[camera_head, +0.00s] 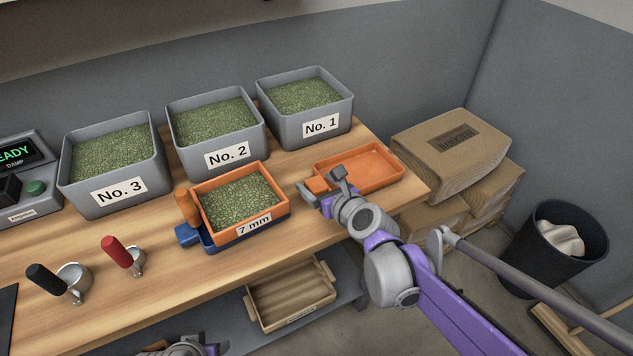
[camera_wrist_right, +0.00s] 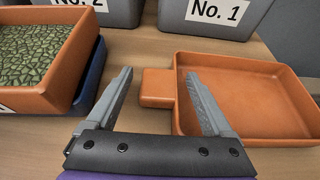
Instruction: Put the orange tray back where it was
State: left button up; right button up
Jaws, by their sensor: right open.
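The empty orange tray (camera_head: 362,167) lies on the right end of the wooden bench, its short block handle pointing left. It also shows in the right wrist view (camera_wrist_right: 250,95). My right gripper (camera_head: 322,185) is open at that handle. In the right wrist view its fingers (camera_wrist_right: 158,76) stand apart on either side of the handle, which shows between them; I cannot tell whether they touch it. Part of my left arm's end (camera_head: 188,347) shows at the bottom edge of the head view, its jaws not clear.
An orange 7 mm sieve (camera_head: 242,200) full of green beans sits on a blue tray (camera_head: 188,236), left of my right gripper. Bins No. 1 (camera_head: 320,125), No. 2 (camera_head: 228,157) and No. 3 (camera_head: 120,191) stand behind.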

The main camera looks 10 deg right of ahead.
jog(key=p+v, duration=0.2)
jog(key=v, duration=0.9)
jog(key=shift+s, duration=0.1)
jog(key=shift+s+a+f+n, duration=0.1)
jog(key=shift+s+f+n, duration=0.25)
jog(key=shift+n, duration=0.35)
jog(key=s+d+f+n+g+h, duration=0.2)
jog(key=s+f+n, duration=0.4)
jog(key=n, duration=0.9)
jog(key=s+d+f+n+g+h, duration=0.2)
jog(key=s+d+f+n+g, duration=0.2)
jog(key=s+n, duration=0.9)
notch_tip(320, 180, down, 3)
jog(key=n+g, duration=0.1)
jog(key=n, duration=0.1)
jog(key=shift+d+n+g+h, duration=0.3)
jog(key=shift+d+g, duration=0.1)
